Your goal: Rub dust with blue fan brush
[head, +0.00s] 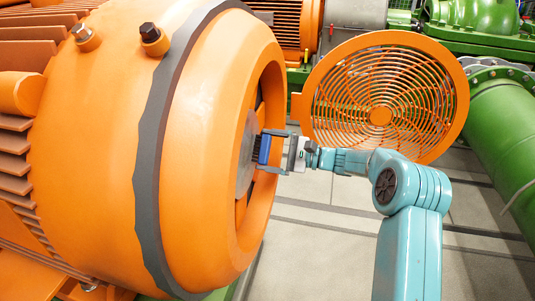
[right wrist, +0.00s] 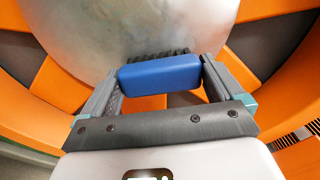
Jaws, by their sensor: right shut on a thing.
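The blue fan brush (head: 264,149) is held between the fingers of my right gripper (head: 285,152), at the opening of the orange motor housing. In the right wrist view the brush (right wrist: 160,75) shows its blue back, with dark bristles along its far edge. The bristles are against or very close to the round grey metal hub (right wrist: 140,25); I cannot tell whether they touch. The hub also shows in part in the head view (head: 245,155). My left gripper is not in view.
The large orange motor (head: 110,150) fills the left side, with a dark grey band around it. An orange round fan cover (head: 381,117) stands open to the right of the opening. Green pipes (head: 505,135) run along the right. The tiled floor (head: 320,240) below my right arm is clear.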

